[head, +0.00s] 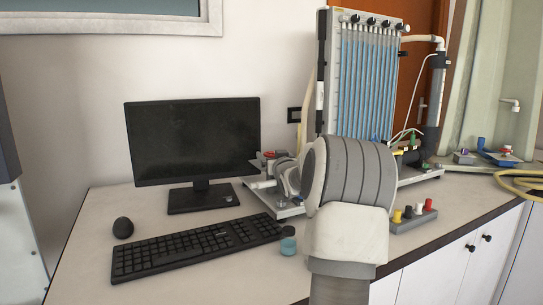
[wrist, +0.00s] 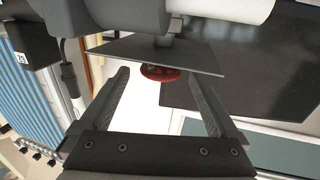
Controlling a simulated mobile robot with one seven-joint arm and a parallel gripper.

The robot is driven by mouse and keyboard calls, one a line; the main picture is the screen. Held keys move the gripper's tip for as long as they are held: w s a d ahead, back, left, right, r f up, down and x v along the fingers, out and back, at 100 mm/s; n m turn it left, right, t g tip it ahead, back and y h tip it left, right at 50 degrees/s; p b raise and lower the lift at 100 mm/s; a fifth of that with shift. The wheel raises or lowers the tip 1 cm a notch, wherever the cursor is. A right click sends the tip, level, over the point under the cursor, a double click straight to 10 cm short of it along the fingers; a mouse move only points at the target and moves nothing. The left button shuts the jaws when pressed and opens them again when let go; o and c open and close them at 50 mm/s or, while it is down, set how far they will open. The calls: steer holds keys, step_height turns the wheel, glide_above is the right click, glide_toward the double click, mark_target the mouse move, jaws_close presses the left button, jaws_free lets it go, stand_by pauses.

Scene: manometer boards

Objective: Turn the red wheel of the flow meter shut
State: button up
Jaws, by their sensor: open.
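The red wheel (head: 270,154) shows as a small red shape on the flow meter, right of the monitor. In the wrist view the red wheel (wrist: 160,73) is a flat disc on a short stem beside a grey plate (wrist: 150,54). My gripper (wrist: 158,78) is open. Its two fingers point toward the wheel, one to each side in the picture, with clear gaps. I see no contact, and the depth between fingertips and wheel is hard to tell. In the head view my arm covers part of the flow meter, and the fingers cannot be made out clearly.
The manometer board (head: 368,80) with blue tubes stands behind my arm. The monitor (head: 193,142), keyboard (head: 195,246) and mouse (head: 123,227) are on the left of the bench.

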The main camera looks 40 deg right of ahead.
steer(key=shift+x, duration=1.45)
steer(key=shift+c, duration=0.2)
steer(key=c, duration=1.3)
